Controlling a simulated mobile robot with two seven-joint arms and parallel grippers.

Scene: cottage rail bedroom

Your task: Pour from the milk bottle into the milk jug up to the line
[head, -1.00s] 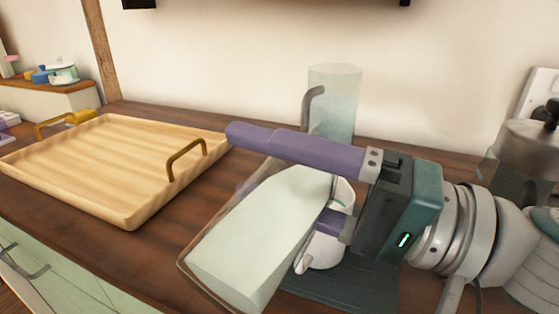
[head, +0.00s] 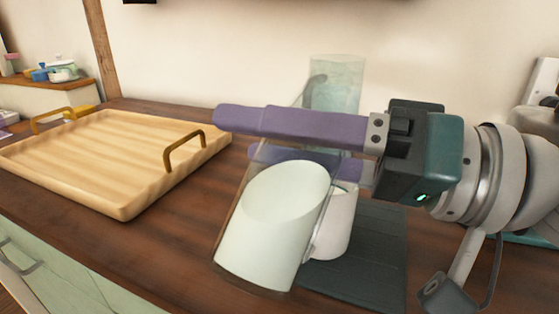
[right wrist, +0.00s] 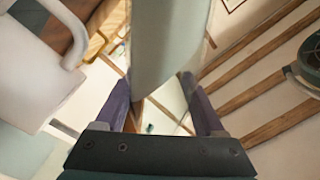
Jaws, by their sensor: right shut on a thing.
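My right gripper (head: 236,133) is shut on the milk bottle (head: 265,240), a clear bottle with pale milk in its lower part. The bottle is tilted, its base toward the lower left and its top toward the upper right, above the counter. In the right wrist view the bottle (right wrist: 165,45) stands between the purple fingers. The white milk jug (head: 338,230) stands upright just behind and right of the bottle, partly hidden by it. What appears to be the jug (right wrist: 30,75) shows at the left of the wrist view. I cannot make out its fill line or level. My left gripper is out of view.
A wooden tray (head: 120,210) with brass handles lies to the left. A clear pitcher (head: 345,80) stands behind my gripper, near the wall.

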